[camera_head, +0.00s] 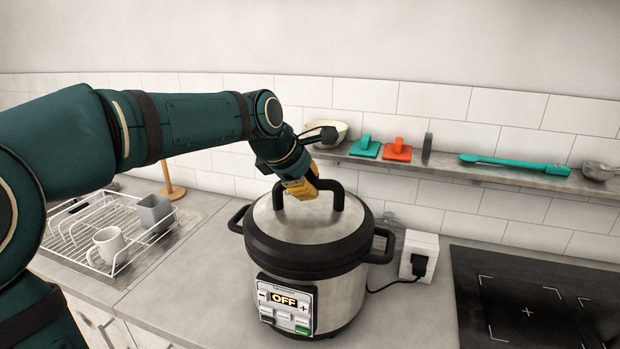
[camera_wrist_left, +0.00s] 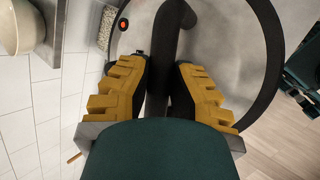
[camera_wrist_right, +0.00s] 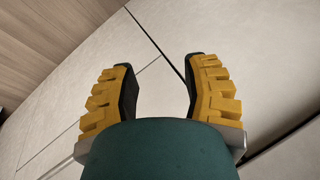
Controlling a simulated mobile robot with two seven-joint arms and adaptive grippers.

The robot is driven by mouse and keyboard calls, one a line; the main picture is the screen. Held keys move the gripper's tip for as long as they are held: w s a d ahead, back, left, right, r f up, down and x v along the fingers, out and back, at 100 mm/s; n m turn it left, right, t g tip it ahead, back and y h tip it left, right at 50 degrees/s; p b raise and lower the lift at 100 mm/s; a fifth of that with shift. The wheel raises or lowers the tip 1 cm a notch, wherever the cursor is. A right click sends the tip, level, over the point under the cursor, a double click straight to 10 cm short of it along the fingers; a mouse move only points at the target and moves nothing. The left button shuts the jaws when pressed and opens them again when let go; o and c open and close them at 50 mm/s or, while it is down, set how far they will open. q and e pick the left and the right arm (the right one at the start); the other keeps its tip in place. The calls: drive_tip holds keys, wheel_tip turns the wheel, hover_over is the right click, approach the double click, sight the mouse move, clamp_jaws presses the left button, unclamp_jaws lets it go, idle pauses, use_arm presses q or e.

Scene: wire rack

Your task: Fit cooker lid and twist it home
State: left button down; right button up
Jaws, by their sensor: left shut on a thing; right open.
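The cooker (camera_head: 345,290) is a steel pot with a black rim and side handles, standing on the counter, its front panel reading OFF. The grey lid (camera_head: 300,221) sits on top of the cooker and looks level; whether it is locked I cannot tell. My left gripper (camera_head: 306,189) is shut on the black arched lid handle (camera_head: 340,197). In the left wrist view the handle (camera_wrist_left: 178,75) runs between the yellow fingers (camera_wrist_left: 168,75).
A wire dish rack (camera_head: 75,237) with a white mug (camera_head: 108,243) and a grey cup (camera_head: 154,210) stands left. A socket box (camera_head: 420,246) and black hob (camera_head: 535,295) lie right. A wall shelf (camera_head: 455,166) with utensils runs behind.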

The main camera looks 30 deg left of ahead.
use_arm(q)
drive_tip(key=m+h, duration=0.1)
drive_tip(key=m, duration=0.1)
drive_tip(key=shift+a+r+m+h+p, duration=0.3)
drive_tip(key=shift+a+m+h+p, duration=0.05)
drive_tip(key=shift+a+m+h, duration=0.05)
drive_tip(key=c, duration=0.9)
unclamp_jaws()
drive_tip(key=shift+f, duration=0.15)
drive_tip(key=shift+c, duration=0.2)
drive_tip(key=shift+f+g, duration=0.15)
drive_tip(key=shift+g, duration=0.15)
drive_tip(key=v, duration=1.2)
drive_tip(key=shift+a, duration=0.1)
